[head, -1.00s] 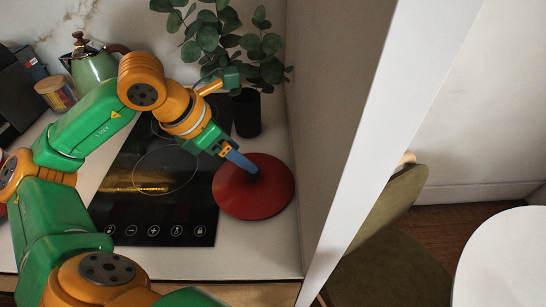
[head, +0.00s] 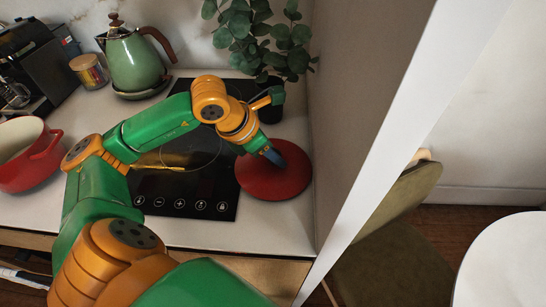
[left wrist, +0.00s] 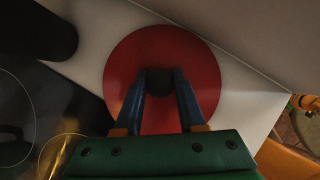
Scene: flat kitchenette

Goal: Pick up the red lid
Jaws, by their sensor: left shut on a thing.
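The red lid (head: 285,181) is a round disc at the right end of the counter, partly over the cooktop's right edge in the head view. In the left wrist view the lid (left wrist: 192,62) lies under my left gripper. My left gripper (head: 273,156) reaches down to the lid's middle. In the left wrist view its two blue fingers (left wrist: 160,84) are shut on the dark knob (left wrist: 159,78) at the lid's centre. Whether the lid touches the counter cannot be told. My right gripper is not in view.
A black cooktop (head: 184,203) lies left of the lid. A red pot (head: 28,160) stands at the far left. A green kettle (head: 134,62) and a plant (head: 262,35) stand at the back. A wall panel (head: 352,110) rises close on the right.

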